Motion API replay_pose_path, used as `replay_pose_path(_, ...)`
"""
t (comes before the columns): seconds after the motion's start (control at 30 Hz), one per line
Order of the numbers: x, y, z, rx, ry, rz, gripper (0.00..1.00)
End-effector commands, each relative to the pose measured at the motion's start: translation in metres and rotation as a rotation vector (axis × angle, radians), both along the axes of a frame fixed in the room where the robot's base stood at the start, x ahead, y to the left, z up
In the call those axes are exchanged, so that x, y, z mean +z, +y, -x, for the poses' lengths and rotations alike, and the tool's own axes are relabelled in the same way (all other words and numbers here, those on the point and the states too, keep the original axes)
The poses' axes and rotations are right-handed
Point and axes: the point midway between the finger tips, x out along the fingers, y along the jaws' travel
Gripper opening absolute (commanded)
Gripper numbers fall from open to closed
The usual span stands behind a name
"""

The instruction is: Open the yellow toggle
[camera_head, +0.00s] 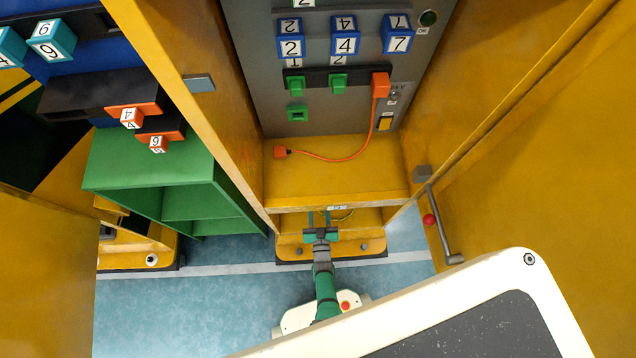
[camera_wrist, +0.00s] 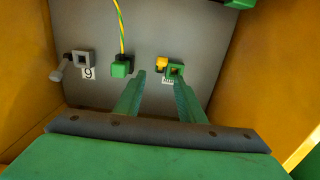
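In the wrist view, a small yellow toggle (camera_wrist: 161,63) sits on a grey panel, against the left side of a square green fitting (camera_wrist: 175,70) with a dark opening. A label below them is partly hidden by my right finger. My gripper (camera_wrist: 158,76) is open and empty, its two green fingers pointing at the panel. The fingertips appear on either side of the toggle; the remaining distance is hard to tell. In the head view, my gripper (camera_head: 319,215) is at the low opening under the yellow cabinet shelf.
In the wrist view, a green plug (camera_wrist: 121,66) with a yellow-green cable is left of the fingers, and a grey lever (camera_wrist: 70,66) labelled 9 is farther left. Yellow walls flank both sides. In the head view, an open door (camera_head: 540,150) stands right and a green shelf (camera_head: 150,180) left.

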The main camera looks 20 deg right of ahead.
Motion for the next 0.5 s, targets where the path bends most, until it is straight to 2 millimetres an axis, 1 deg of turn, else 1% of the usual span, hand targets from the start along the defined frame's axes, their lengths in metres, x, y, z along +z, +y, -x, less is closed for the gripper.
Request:
replay_pose_path(0.03,-0.001,0.003,0.011,0.001,0.002,-0.001,0.36)
replay_pose_path(0.2,0.000,0.010,0.040,-0.002,0.000,0.000,0.36)
replay_pose_path(0.3,0.000,0.014,0.052,-0.003,0.001,-0.001,0.36)
replay_pose_path(0.5,0.001,0.018,0.065,-0.002,-0.001,-0.001,0.36)
